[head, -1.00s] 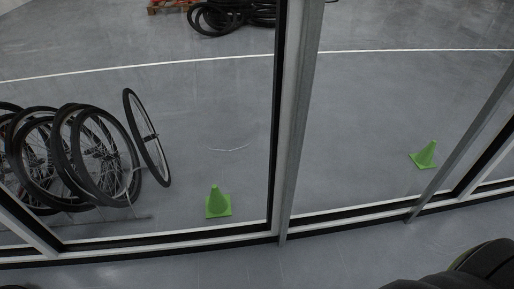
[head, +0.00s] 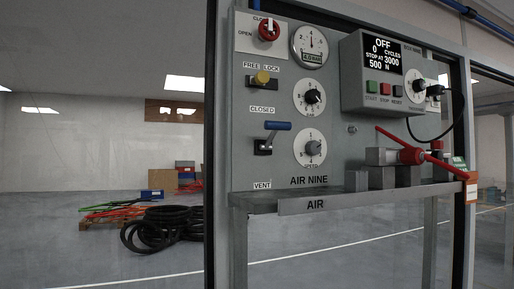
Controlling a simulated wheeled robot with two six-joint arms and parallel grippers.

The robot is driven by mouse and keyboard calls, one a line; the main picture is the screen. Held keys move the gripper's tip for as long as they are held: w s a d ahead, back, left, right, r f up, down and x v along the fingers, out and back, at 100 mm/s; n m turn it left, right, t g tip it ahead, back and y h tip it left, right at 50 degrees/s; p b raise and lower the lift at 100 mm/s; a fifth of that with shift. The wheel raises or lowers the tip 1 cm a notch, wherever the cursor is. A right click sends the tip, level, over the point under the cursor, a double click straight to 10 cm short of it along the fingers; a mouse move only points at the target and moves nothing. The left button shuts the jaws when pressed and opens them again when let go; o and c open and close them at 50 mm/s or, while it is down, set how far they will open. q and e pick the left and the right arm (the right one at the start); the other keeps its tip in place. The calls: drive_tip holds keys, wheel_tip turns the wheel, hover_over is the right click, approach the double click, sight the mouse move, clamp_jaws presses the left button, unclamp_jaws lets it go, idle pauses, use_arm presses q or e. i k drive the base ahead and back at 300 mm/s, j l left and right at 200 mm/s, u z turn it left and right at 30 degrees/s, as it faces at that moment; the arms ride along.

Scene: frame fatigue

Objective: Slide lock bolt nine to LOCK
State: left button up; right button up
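The lock bolt is a yellow knob (head: 262,77) on a dark slot plate (head: 274,85), on the upper left of the grey panel marked AIR NINE (head: 340,130). The label FREE LOCK (head: 261,66) is just above it, FREE on the left and LOCK on the right. The knob appears near the middle of the slot; I cannot tell clearly which end it is set to. Neither of my grippers is in view.
Above the bolt is a red rotary knob (head: 269,29). Below is a blue-handled lever (head: 278,126). Dials (head: 309,97) and a box with a display (head: 382,53) are to the right. A grey shelf (head: 300,201) juts out below, with a red-handled fixture (head: 411,156).

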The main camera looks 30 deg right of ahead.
sight(262, 78)
drive_tip(key=z, duration=1.2)
